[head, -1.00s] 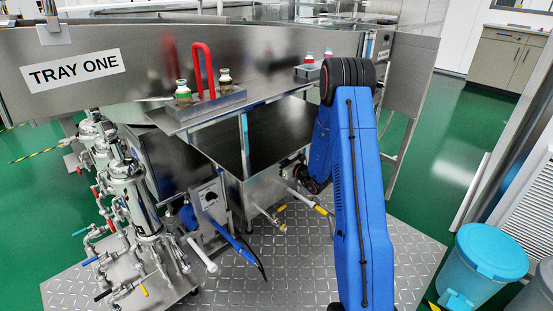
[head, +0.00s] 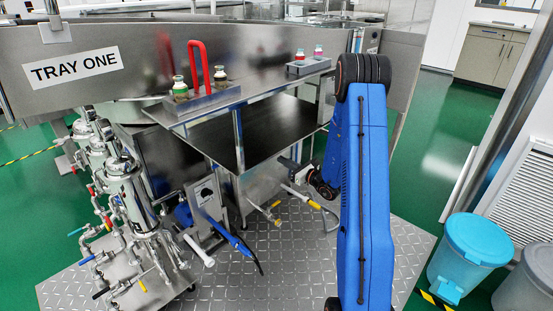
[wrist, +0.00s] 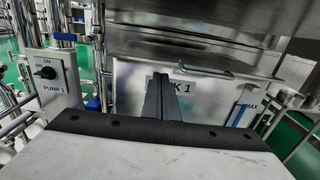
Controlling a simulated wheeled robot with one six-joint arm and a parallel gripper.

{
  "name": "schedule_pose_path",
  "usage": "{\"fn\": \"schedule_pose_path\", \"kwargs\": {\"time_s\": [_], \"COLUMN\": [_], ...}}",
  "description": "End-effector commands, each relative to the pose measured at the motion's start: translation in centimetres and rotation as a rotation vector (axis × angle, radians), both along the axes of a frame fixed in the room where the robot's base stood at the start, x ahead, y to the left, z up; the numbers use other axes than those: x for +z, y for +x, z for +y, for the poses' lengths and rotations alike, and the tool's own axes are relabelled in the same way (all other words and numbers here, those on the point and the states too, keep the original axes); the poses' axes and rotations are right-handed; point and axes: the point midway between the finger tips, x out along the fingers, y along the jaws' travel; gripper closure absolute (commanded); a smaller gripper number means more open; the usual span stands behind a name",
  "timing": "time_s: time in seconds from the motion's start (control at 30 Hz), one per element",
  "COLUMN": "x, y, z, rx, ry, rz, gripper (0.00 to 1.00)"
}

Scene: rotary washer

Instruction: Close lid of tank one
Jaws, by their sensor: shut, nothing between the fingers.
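Tank one, a steel box (wrist: 130,88) with a label partly hidden by my fingers and reading "K 1", stands ahead in the wrist view. In the head view its steel front (head: 262,178) is below the tray shelf. A steel panel (wrist: 210,52) lies across the tank's top in the wrist view; I cannot tell whether it is the lid or how far the lid is open. My gripper (wrist: 160,77) is shut and empty, pointing at the tank front.
A pump 1 switch box (wrist: 48,76) with pipes stands left of the tank. A blue level gauge marked MAX (wrist: 240,112) is at right. A shelf holds a rack with a red handle (head: 207,100) and bottles. Blue-lidded bin (head: 468,250) stands right. Yellow-handled valves (head: 268,214) stick out low.

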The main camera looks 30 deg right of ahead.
Motion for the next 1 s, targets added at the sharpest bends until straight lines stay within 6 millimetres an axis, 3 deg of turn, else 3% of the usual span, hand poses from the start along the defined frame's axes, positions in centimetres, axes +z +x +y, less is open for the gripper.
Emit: {"fn": "schedule_pose_path", "kwargs": {"time_s": [0.2, 0.37, 0.73, 0.87, 1.0], "x": [0.0, -0.2, -3.0, -3.5, -3.4], "y": [-2.6, -3.1, -2.9, -3.1, -2.6], "z": [-1.0, -1.9, -11.9, -13.6, -13.7], "rx": [-0.001, -0.001, 0.005, 0.009, 0.013], "ry": [-0.001, 0.003, 0.055, 0.063, 0.064], "rz": [0.0, -0.008, -0.142, -0.169, -0.176], "gripper": [1.0, 1.0, 1.0, 1.0, 1.0]}}
